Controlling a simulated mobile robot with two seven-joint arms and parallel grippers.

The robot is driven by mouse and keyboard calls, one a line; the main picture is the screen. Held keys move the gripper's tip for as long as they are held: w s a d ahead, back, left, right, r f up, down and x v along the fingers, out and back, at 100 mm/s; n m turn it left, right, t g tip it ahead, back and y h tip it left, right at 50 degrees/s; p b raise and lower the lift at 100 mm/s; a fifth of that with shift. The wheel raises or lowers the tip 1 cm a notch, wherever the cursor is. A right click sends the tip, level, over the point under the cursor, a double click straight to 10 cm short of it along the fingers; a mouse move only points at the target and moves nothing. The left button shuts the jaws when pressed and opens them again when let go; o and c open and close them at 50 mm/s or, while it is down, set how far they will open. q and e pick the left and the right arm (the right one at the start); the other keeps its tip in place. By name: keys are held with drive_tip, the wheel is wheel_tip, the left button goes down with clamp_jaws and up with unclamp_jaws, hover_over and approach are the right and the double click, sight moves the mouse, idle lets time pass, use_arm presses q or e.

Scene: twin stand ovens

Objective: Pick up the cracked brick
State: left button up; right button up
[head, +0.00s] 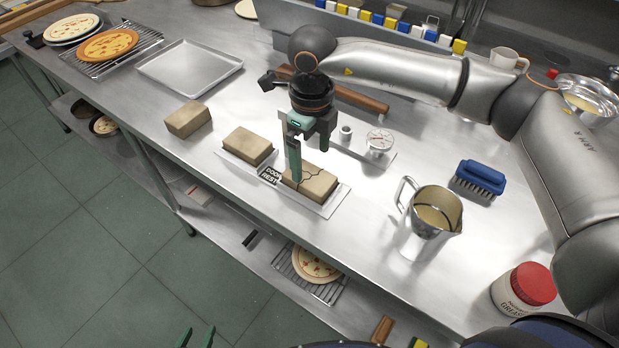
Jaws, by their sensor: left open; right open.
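The cracked brick (318,186) is a tan block with dark crack lines across it. It lies on a pale plate (329,207) near the front edge of the steel counter. My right gripper (297,172) is open and points down at the cracked brick, with one green finger overlapping its left part. The far finger is mostly hidden, so I cannot tell whether the fingers straddle or touch the brick. My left gripper (197,338) is low at the bottom edge, away from the counter; only its two green fingertips show, apart and empty.
A plain brick (247,146) shares the plate, with a "DOOR REST" label (270,175) between. Another brick (188,119) sits further left. A metal jug (432,217), blue brush (480,179) and dial gauge (380,141) stand to the right. An empty tray (190,68) lies behind left.

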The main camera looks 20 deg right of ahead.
sight(309, 175)
wheel_tip(309, 175, down, 5)
drive_tip(key=shift+w+a+p, duration=0.1)
drive_tip(key=shift+a+p, duration=0.05)
drive_tip(key=shift+p, duration=0.3)
drive_tip(key=shift+c, duration=0.4)
drive_tip(key=shift+r, duration=0.1)
clamp_jaws()
